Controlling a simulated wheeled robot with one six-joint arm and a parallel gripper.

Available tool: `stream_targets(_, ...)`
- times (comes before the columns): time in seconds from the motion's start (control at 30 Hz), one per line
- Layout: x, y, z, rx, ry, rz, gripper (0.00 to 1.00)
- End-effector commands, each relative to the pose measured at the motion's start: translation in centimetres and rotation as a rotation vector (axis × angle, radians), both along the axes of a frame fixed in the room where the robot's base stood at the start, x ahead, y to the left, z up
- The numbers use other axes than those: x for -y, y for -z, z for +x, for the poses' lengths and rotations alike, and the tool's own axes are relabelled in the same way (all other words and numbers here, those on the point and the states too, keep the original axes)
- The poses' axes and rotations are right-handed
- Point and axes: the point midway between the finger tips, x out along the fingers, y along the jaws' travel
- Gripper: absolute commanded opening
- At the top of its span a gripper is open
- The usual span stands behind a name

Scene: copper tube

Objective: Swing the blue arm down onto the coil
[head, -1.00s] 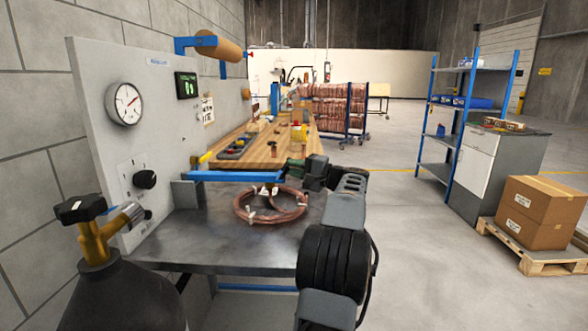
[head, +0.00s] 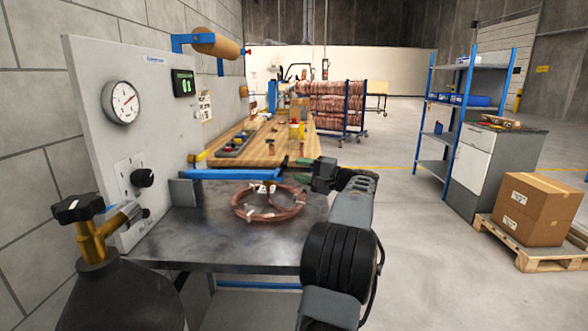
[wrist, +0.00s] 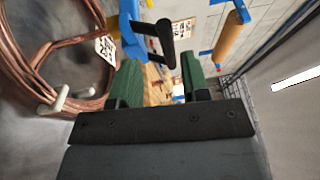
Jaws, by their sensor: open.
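The copper coil (head: 270,203) lies flat on the dark metal bench top, with white tags on it. The blue arm (head: 235,174) extends right from the bench's upright panel, behind the coil in the head view. In the wrist view the blue arm (wrist: 130,32) shows at the top, with a black bar handle (wrist: 160,42) on it, and the coil (wrist: 45,60) is at the left. My gripper (head: 300,169) is near the blue arm's right end. Its green fingers are open in the wrist view (wrist: 160,80); the handle appears beyond the gap between them. I see no contact.
A gauge panel (head: 95,140) stands at the left, with a dark gas cylinder (head: 120,297) in front. A wooden bench (head: 262,150) with parts lies behind. Shelving (head: 447,110) and boxes on a pallet (head: 540,257) stand at the right. The central floor is clear.

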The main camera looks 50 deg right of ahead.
Motion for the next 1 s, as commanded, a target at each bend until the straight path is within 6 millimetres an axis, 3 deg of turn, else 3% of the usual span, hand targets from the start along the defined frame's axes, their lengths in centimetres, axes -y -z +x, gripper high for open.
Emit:
stream_targets(0.2,1.2,0.3,-4.7,-0.001,0.005,0.0,0.42)
stream_targets(0.5,2.1,0.8,-9.2,-0.001,0.004,0.001,0.42)
stream_targets(0.7,2.4,0.9,-10.3,-0.002,0.002,0.001,0.42)
stream_targets(1.0,2.4,1.0,-10.5,-0.002,0.002,0.001,0.42)
